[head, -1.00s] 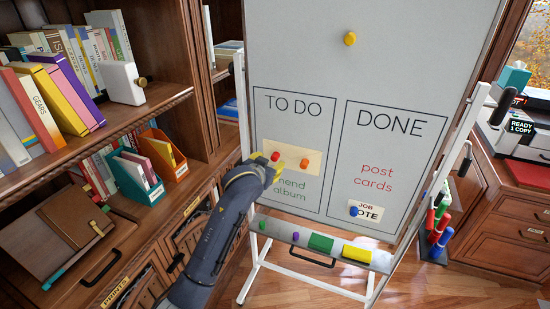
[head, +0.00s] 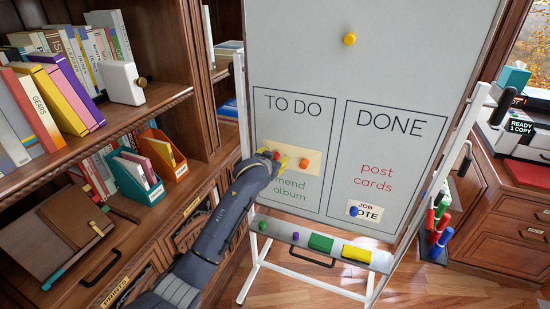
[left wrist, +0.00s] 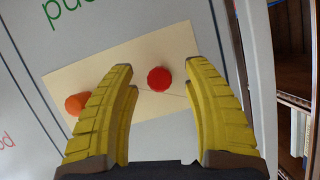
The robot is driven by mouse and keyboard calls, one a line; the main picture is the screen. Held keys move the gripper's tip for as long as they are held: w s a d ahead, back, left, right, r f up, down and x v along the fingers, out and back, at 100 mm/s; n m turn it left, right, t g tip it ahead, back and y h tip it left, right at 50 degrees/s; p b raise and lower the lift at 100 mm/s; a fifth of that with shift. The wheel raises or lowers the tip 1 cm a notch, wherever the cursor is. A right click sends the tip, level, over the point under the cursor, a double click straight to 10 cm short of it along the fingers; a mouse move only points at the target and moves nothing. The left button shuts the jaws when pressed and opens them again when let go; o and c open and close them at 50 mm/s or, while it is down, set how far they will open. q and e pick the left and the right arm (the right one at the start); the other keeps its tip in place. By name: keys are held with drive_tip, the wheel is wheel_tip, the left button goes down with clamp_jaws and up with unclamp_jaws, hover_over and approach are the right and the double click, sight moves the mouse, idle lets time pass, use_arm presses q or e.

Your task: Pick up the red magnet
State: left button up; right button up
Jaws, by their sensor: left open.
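The red magnet (left wrist: 159,79) holds a cream envelope (left wrist: 180,45) on the whiteboard, beside an orange magnet (left wrist: 76,103). In the left wrist view the red magnet lies between and just beyond the tips of my left gripper (left wrist: 160,75), which is open and empty. In the head view my left gripper (head: 280,160) reaches up to the envelope's left part and partly covers the red magnet (head: 276,154). The orange magnet (head: 304,163) shows to its right there. One yellow finger is close to the orange magnet in the left wrist view. My right gripper is not in view.
The whiteboard (head: 300,60) also bears a yellow magnet (head: 349,39) and a blue magnet (head: 354,211) on a note. Its tray (head: 275,229) carries small magnets and green and yellow blocks. A bookshelf (head: 165,100) stands close on the left.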

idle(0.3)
use_arm(q)
clamp_jaws()
idle(0.3)
